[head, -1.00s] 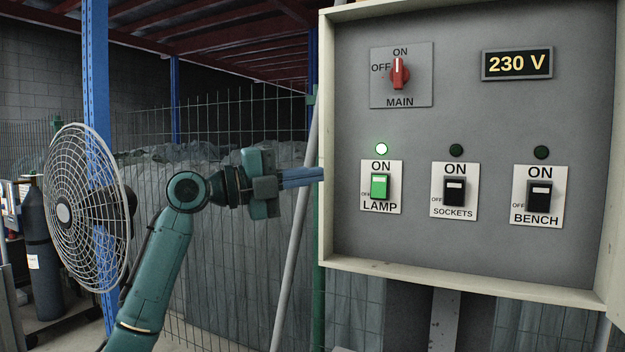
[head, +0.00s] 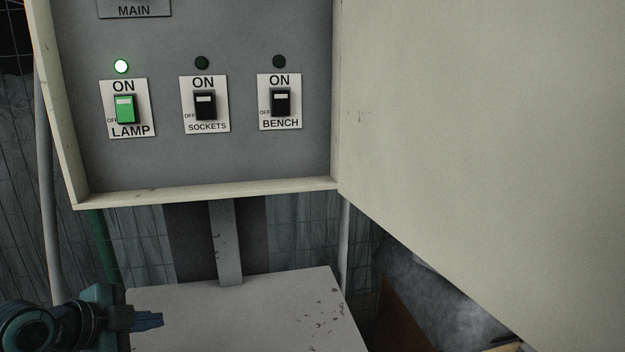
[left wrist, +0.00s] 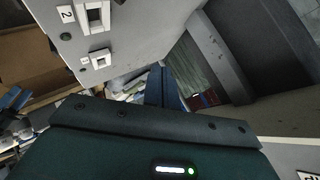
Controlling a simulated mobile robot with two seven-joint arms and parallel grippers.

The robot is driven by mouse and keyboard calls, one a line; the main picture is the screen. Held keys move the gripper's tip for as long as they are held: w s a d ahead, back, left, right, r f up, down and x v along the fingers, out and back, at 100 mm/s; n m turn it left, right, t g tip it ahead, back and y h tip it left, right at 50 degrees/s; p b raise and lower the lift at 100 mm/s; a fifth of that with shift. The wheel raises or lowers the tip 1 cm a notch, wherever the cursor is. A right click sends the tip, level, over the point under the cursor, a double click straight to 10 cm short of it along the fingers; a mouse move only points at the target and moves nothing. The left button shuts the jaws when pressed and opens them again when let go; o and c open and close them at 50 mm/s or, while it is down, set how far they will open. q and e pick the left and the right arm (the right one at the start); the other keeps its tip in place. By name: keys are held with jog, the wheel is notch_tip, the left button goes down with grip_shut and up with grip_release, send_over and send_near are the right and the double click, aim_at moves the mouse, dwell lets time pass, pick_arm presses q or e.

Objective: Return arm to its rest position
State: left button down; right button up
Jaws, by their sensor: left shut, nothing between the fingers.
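My left gripper (head: 150,321) is at the bottom left of the head view, below the switch box and in front of a pale surface. Its blue fingers are shut and empty, pointing right. In the left wrist view the fingers (left wrist: 160,88) show beyond the dark gripper body. The SOCKETS switch (head: 205,106) and BENCH switch (head: 280,102) are black, with dark lights above. My right gripper is not in view.
The open switch box (head: 200,196) hangs above the gripper, with its large door (head: 480,150) swung out at right. A pale, scuffed surface (head: 250,310) lies below. A wire fence (head: 140,240) stands behind. The wrist view shows a grey panel with white switches (left wrist: 95,15).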

pick_arm(q)
jog(key=s+d+f, duration=0.1)
jog(key=f, duration=0.1)
jog(key=s+f+n+g, duration=0.1)
jog(key=s+f, duration=0.1)
jog(key=s+d+f+n+y, duration=0.1)
jog(key=f, duration=0.1)
jog(key=shift+s+d+f+g, duration=0.15)
jog(key=shift+d+f+g, duration=0.15)
jog(key=shift+d, duration=0.05)
jog(key=s+d+f+n+g+y, duration=0.25)
jog(key=s+f+n, duration=0.3)
jog(key=s, duration=0.45)
jog(key=s+d+f+n+g+y, duration=0.1)
jog(key=s+d+f+n+g, duration=0.15)
jog(key=s+f+n, duration=0.55)
jog(key=w+d+f+m+t+h+p, duration=0.1)
jog(key=w+d+m+t+h+p, duration=0.1)
jog(key=d+t, duration=0.4)
jog(key=shift+w+d+m+t+h+p, duration=0.2)
jog(key=shift+w+m+t+h+p, duration=0.2)
jog(key=shift+w+t, duration=0.4)
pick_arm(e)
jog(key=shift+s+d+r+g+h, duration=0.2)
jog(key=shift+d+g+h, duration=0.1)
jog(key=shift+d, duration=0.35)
pick_arm(q)
jog(key=shift+f, duration=0.1)
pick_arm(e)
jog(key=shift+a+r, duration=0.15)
